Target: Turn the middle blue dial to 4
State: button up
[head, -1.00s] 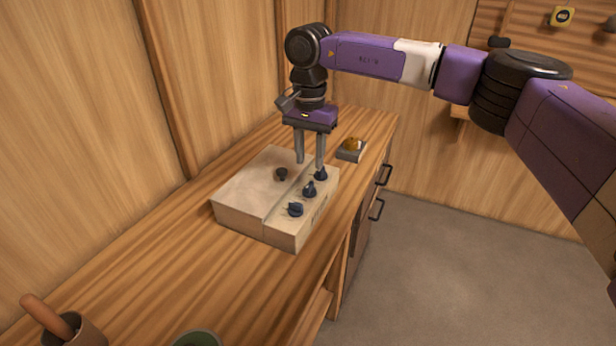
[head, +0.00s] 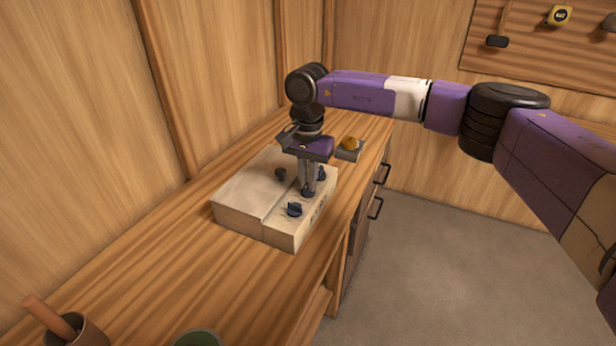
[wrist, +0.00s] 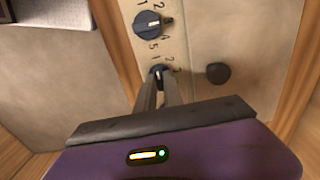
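The pale box (head: 240,195) on the bench carries a row of blue dials. My gripper (head: 307,190) points down at the middle blue dial (head: 308,193), with its fingers close together around it. In the wrist view my gripper (wrist: 160,82) has the top of the middle dial (wrist: 158,71) between its fingertips. The fingers hide most of this dial, and I cannot read its setting. The near blue dial (head: 295,209) is clear of the gripper; in the wrist view (wrist: 150,25) its white mark points right, between 2 and 4. The far blue dial (head: 322,174) stands just behind the fingers.
A dark round knob (head: 280,174) stands on the box beside the dials; it also shows in the wrist view (wrist: 218,73). A brown pot (head: 85,333) and a green container (head: 197,339) stand at the near bench end.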

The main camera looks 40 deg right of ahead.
jog(key=shift+m, duration=0.3)
grip_shut()
jog(key=m, duration=1.2)
jog(key=shift+m, duration=0.4)
jog(key=m, duration=0.7)
jog(key=shift+d, duration=0.1)
jog(key=m, duration=0.6)
jog(key=shift+m, duration=0.3)
jog(key=o, duration=0.7)
grip_release()
